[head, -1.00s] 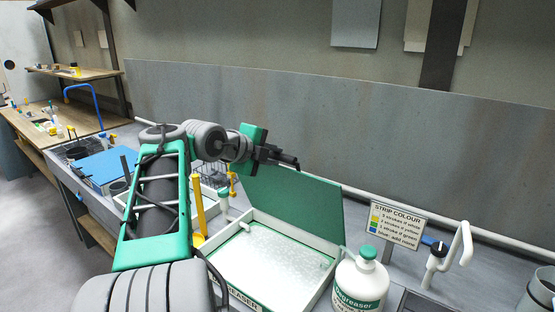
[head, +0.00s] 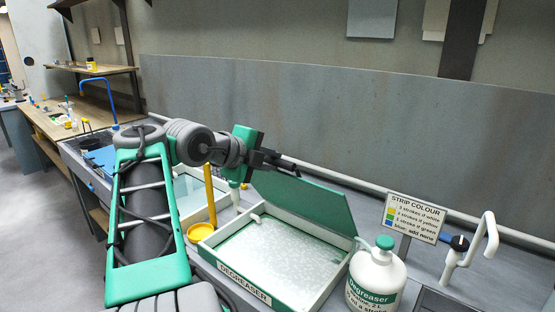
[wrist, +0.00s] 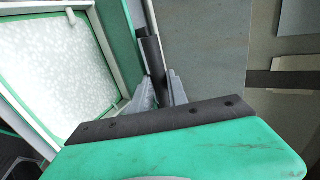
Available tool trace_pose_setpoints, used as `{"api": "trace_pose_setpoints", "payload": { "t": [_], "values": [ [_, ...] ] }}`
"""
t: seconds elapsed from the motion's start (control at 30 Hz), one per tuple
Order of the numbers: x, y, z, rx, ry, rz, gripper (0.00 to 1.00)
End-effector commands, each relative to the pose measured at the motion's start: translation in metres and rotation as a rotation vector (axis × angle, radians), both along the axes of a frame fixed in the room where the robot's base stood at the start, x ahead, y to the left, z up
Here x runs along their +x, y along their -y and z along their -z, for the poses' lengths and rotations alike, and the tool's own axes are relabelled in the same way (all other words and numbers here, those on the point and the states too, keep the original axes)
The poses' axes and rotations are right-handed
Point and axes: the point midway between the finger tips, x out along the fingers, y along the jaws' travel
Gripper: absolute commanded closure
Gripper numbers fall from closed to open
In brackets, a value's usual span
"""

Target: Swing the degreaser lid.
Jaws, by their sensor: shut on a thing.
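The degreaser lid (head: 305,203) is a green panel standing raised along the far side of the white degreaser tray (head: 238,278). The tray holds a pale, speckled surface and has a "DEGREASER" label on its front. My gripper (head: 292,167) is at the lid's upper edge. In the wrist view my gripper (wrist: 160,92) has its grey fingers closed around a dark bar (wrist: 151,55) beside the lid, which shows nearly edge-on (wrist: 118,35). The bar appears to be the lid's handle; its join to the lid is hidden.
A white degreaser bottle (head: 376,280) stands right of the tray, near a strip-colour sign (head: 415,217) and a white tap (head: 475,240). A yellow scoop (head: 208,205) stands to the left. The grey wall panel (head: 360,125) is behind the lid.

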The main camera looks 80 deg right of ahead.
Motion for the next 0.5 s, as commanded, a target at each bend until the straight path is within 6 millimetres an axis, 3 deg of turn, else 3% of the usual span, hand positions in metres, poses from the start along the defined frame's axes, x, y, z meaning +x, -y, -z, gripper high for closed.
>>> {"api": "trace_pose_setpoints", "payload": {
  "t": [0.03, 0.1, 0.5],
  "values": [
    [0.004, -0.004, 0.015, 0.015, -0.007, -0.002, 1.0],
    [0.006, -0.01, 0.019, 0.014, -0.008, -0.002, 1.0],
    [0.01, -0.022, 0.018, 0.008, -0.005, -0.001, 1.0]
  ]
}}
